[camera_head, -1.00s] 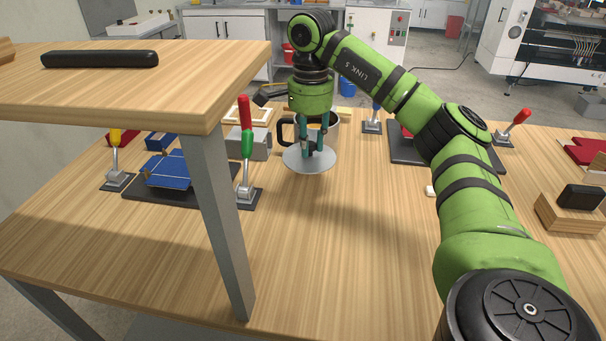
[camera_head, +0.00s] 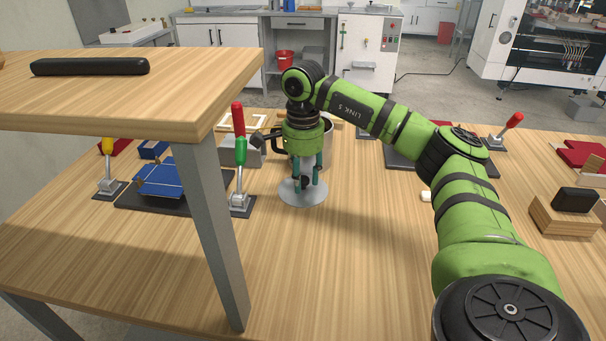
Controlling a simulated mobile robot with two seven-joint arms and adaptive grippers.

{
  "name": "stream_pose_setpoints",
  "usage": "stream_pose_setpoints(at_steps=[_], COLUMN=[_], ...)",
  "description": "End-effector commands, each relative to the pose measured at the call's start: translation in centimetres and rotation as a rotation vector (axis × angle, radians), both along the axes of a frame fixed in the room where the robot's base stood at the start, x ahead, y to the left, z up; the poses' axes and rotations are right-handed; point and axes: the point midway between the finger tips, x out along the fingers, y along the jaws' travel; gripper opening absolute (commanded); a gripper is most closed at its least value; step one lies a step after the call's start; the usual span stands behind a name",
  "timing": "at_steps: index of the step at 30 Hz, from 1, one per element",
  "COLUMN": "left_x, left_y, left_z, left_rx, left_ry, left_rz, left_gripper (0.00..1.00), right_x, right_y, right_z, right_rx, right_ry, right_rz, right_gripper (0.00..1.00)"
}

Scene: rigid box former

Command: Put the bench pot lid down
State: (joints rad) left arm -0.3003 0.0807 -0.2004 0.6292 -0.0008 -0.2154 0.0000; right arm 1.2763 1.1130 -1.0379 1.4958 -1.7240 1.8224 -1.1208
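The pot lid (camera_head: 289,196) is a flat light-grey disc with a dark knob. It is level, low over the bench in front of the pot; I cannot tell whether it touches the wood. My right gripper (camera_head: 307,184) points straight down over the lid's middle, its fingers closed around the knob. The grey metal pot (camera_head: 327,150) with a black handle stands just behind, partly hidden by the gripper. My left gripper is not in view.
The wooden bench (camera_head: 340,270) is clear in front of the lid. A small white piece (camera_head: 426,196) lies to the right.

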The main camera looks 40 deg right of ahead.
Motion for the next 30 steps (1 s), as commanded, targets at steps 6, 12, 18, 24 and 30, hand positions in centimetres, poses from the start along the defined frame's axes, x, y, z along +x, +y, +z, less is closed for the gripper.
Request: stream_pose_setpoints(at_steps=[6, 12, 18, 24, 30], left_x=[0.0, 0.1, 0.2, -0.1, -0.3], left_y=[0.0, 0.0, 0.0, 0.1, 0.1], left_z=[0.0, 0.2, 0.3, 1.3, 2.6], left_rx=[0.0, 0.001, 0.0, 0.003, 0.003], left_ry=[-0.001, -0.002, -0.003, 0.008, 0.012], left_rz=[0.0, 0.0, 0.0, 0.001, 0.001], left_gripper=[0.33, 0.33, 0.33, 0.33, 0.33], right_x=[0.0, 0.0, 0.1, 0.1, 0.0], right_y=[0.0, 0.0, 0.0, 0.0, 0.0], right_z=[0.0, 0.6, 4.0, 8.7, 11.7], right_rx=[0.0, 0.0, 0.002, 0.001, 0.0], right_ry=[0.0, -0.001, -0.005, -0.004, -0.001], right_rz=[0.0, 0.0, 0.0, 0.0, 0.0], right_gripper=[0.51, 0.51, 0.51, 0.51, 0.51])
